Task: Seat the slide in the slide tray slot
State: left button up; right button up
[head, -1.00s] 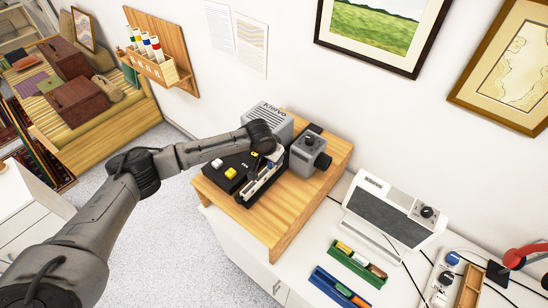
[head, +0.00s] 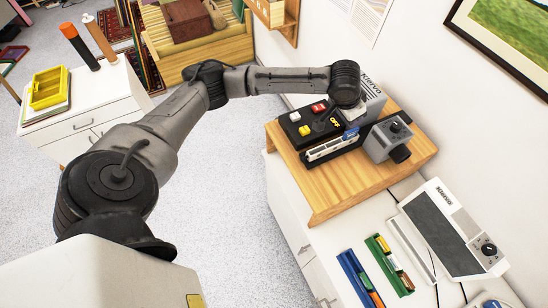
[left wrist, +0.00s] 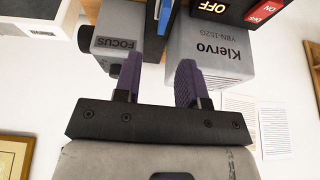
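The slide projector stands on a wooden stand (head: 385,176), with a grey Klervo housing (left wrist: 215,45), a black control panel (head: 300,125) and a grey lens block marked FOCUS (head: 388,138). The slide tray (head: 330,147) is long and narrow and lies along the panel's front. A small blue piece (head: 351,134) stands at the tray's lens end and shows in the left wrist view (left wrist: 166,14); I cannot tell if it is the slide. My left gripper (left wrist: 160,65) is open over the projector, its purple-padded fingers apart with nothing between them. The head view hides its fingertips. My right gripper is out of view.
A white drawer unit (head: 85,110) with a yellow tray (head: 48,88) stands at left. The floor between is clear.

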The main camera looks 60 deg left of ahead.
pick_arm(q)
jog(key=s+d+f+m+h, duration=0.1)
jog(key=s+d+f+m, duration=0.1)
jog(key=s+d+f, duration=0.6)
jog(key=s+d+f+m+h, duration=0.1)
jog(key=s+d+f+m, duration=0.1)
jog(key=s+d+f, duration=0.65)
jog(key=s+n+g+y, duration=0.1)
jog(key=s+n, duration=0.1)
jog(key=s, duration=1.6)
jog(key=shift+a+r+y, duration=0.4)
jog(key=shift+a, duration=0.05)
